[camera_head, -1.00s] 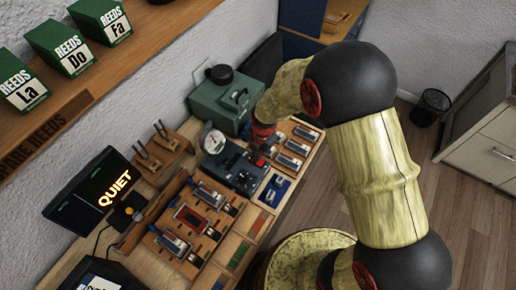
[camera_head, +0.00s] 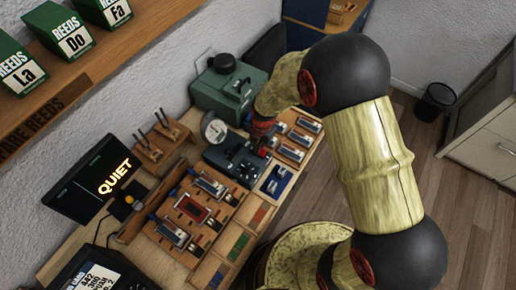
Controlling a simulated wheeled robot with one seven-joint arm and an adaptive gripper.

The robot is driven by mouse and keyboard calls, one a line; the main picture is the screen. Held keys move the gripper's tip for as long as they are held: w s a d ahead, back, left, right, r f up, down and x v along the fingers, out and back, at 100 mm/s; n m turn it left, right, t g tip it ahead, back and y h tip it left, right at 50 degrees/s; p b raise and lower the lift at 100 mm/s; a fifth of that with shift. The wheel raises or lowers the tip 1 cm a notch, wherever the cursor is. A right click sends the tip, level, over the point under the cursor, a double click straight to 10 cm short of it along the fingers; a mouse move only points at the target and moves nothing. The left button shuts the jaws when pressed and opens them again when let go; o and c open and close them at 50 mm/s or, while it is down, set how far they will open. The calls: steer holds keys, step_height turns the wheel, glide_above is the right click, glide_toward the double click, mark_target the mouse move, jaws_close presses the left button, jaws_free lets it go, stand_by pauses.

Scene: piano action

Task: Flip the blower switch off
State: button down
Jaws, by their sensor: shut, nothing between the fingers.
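A dark grey-blue unit (camera_head: 228,160) with a round dial gauge (camera_head: 214,129) at its back left corner stands on the bench. A green box (camera_head: 222,94) with a black knob and handle on top stands behind it. I cannot tell which of them is the blower, and I cannot make out the switch or its position. My gripper (camera_head: 262,142), small and dark with red above it, points down at the right side of the grey-blue unit. Its fingers look shut and empty. The arm partly hides it, and I cannot tell whether it touches the unit.
Wooden racks of reed parts (camera_head: 190,212) fill the bench front, with more blocks right of the unit. A "QUIET" display (camera_head: 95,180) and a tool stand (camera_head: 157,145) are at left. A shelf (camera_head: 125,58) with green reed boxes overhangs the upper left.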

steer(key=shift+s+d+f, duration=0.15)
steer(key=shift+s+f, duration=0.05)
steer(key=shift+s, duration=0.1)
steer(key=shift+s+d, duration=0.45)
steer(key=shift+d, duration=0.1)
steer(key=shift+r, duration=0.1)
